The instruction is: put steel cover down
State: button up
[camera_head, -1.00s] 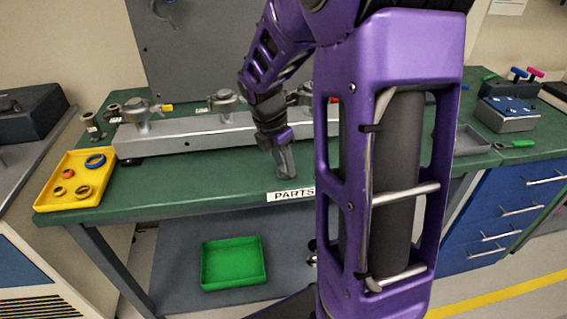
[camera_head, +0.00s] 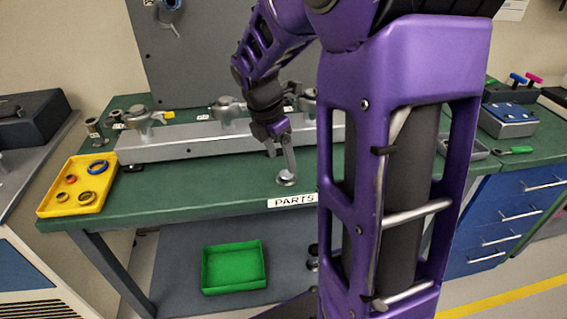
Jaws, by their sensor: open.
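The steel cover (camera_head: 287,180) is a small round silvery disc on the green bench top, close behind the PARTS label near the front edge. My gripper (camera_head: 282,163) points down just above it, with its fingers apart. Part of the cover shows below the fingertips. Whether a finger still touches it I cannot tell.
A long grey rail (camera_head: 190,138) with clamp fittings runs behind my gripper. A yellow tray (camera_head: 105,199) with several rings stands at the bench's left end. A green tray (camera_head: 233,268) lies on the lower shelf. My arm hides the bench's middle right. Bare bench lies left of the cover.

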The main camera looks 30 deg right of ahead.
jog(key=p+v, duration=0.1)
jog(key=v, duration=0.6)
jog(key=shift+w, duration=0.1)
